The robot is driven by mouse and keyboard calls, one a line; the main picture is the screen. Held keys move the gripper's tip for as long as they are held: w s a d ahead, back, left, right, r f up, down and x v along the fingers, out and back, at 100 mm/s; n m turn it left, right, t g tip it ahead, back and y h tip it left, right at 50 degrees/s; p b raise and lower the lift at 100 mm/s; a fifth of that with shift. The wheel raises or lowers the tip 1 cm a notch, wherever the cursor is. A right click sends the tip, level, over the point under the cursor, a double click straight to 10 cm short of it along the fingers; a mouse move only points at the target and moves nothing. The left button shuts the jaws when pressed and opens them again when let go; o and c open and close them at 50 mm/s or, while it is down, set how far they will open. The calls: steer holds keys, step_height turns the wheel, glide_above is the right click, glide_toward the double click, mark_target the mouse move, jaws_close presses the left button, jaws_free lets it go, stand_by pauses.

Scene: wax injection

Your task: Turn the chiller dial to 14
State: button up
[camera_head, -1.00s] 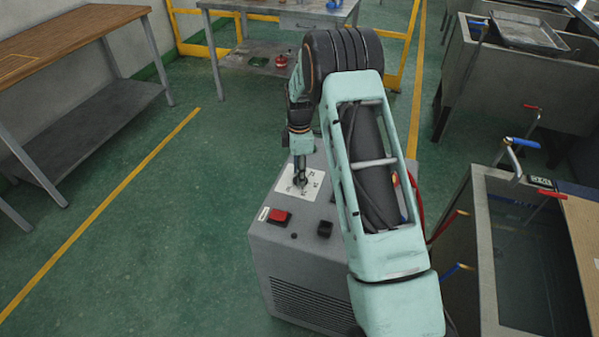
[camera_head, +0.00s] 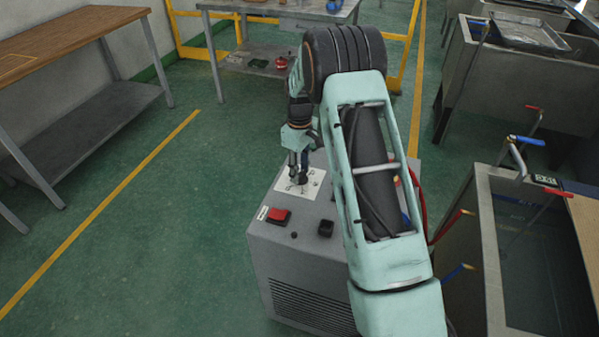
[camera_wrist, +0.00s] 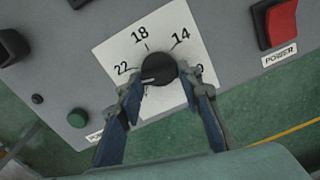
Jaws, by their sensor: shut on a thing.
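The chiller (camera_head: 262,258) is a grey box on the floor, below my arm. Its black round dial (camera_wrist: 158,68) sits on a white plate (camera_wrist: 112,52) marked 22, 18 and 14, with another number partly hidden by my right finger. A small pale mark shows on the dial's lower left side, towards the 22 side; I cannot tell its exact reading. My gripper (camera_wrist: 162,83) is shut on the dial, one finger on each side. In the head view my gripper (camera_head: 299,178) reaches down onto the white plate, and its fingers largely hide the dial.
A red power switch (camera_wrist: 281,22) and a green button (camera_wrist: 77,118) are on the same panel. A wooden-topped bench (camera_head: 70,35) stands at left, and an open tank (camera_head: 483,250) with coloured-handled valves at right. Green floor is clear at left.

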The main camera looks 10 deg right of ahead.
steer(key=m, duration=0.3)
steer(key=shift+d+m+b, duration=0.1)
steer(key=shift+m+b, duration=0.2)
steer(key=shift+m, duration=0.1)
steer(key=m, duration=0.3)
steer(key=shift+m, duration=0.3)
steer(key=m, duration=0.6)
steer(key=shift+d+b, duration=0.1)
steer(key=shift+b, duration=0.2)
steer(key=m, duration=0.7)
steer(key=shift+d+m+p, duration=0.1)
steer(key=shift+m+p, duration=0.2)
steer(key=m+p, duration=0.1)
steer(key=m, duration=0.5)
steer(key=shift+s, duration=0.1)
steer(key=o, duration=1.2)
steer(key=shift+c, duration=0.2)
